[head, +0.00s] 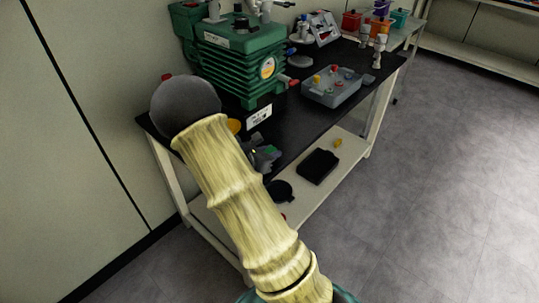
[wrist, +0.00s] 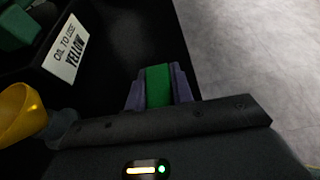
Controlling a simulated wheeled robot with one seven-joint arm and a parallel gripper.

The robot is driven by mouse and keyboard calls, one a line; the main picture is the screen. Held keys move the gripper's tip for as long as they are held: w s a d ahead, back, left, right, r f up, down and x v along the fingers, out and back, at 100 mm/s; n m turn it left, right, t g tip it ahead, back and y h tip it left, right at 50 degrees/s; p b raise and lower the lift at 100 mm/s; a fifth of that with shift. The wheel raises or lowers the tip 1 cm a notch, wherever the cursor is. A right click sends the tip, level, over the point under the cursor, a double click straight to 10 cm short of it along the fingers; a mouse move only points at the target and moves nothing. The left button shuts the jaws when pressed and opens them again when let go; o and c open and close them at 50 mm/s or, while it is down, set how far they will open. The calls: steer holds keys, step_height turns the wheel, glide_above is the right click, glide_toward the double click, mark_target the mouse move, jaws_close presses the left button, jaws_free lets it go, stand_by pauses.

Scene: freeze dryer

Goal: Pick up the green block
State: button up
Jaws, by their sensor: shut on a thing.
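The green block (wrist: 158,86) shows in the wrist view between the two purple-grey fingers of my gripper (wrist: 160,88). The fingers are shut on it, one on each side. Dark tabletop lies behind the block in that view, and I cannot tell whether the block touches it. In the head view my pale-sleeved arm covers much of the near end of the black table (head: 290,140). My gripper (head: 265,155) shows only in small part beside the arm there, and the block is not clear.
A yellow funnel (wrist: 20,112) is left of my gripper. A grey tray (head: 333,88) of small coloured parts sits farther right. A black tray (head: 318,166) lies on the lower shelf.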

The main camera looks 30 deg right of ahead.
mark_target(270, 149)
step_height(270, 149, up, 10)
steer(key=shift+f+p, duration=0.2)
steer(key=shift+p, duration=0.55)
steer(key=shift+f, duration=0.1)
